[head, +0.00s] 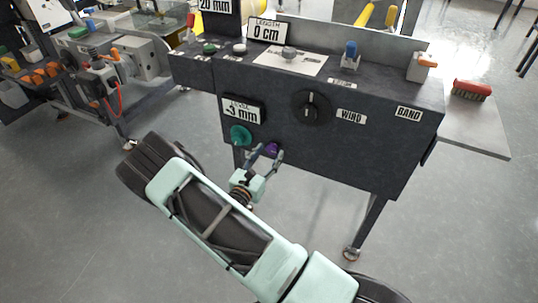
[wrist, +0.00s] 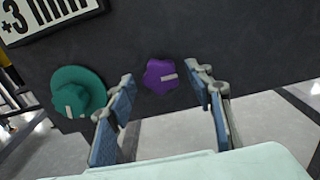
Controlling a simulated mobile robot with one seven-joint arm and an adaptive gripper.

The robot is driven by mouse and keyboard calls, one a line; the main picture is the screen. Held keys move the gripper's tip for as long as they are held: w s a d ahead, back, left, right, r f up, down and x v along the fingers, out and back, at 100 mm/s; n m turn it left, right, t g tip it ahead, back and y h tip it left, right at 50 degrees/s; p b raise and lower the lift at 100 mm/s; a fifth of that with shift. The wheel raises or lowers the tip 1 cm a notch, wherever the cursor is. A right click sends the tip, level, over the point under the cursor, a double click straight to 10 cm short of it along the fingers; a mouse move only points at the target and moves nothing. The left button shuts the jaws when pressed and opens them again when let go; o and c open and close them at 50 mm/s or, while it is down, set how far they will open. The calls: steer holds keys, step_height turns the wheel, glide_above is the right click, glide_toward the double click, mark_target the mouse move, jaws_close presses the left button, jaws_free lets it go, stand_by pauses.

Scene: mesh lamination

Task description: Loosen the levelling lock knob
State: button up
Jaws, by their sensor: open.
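The purple star-shaped knob (wrist: 158,76) with a pale pointer line sits low on the dark front panel of the machine. It also shows small in the head view (head: 271,149). My gripper (wrist: 165,88) is open, with one blue-padded finger to the left of the purple knob and one to its right. The fingertips are near the panel, and I cannot tell whether either touches the knob. A larger teal knob (wrist: 78,92) sits just left of the left finger; it also shows in the head view (head: 240,135). No lettering marks the purple knob.
A level display (head: 242,110) is above the teal knob, reading about 3 mm. A black rotary knob (head: 311,106) is further right on the panel. A side shelf with a red brush (head: 471,89) is at the right. Open floor lies below the panel.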

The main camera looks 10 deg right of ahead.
steer(key=shift+w+d, duration=0.25)
steer(key=shift+w, duration=0.05)
steer(key=shift+c, duration=0.7)
steer(key=c, duration=1)
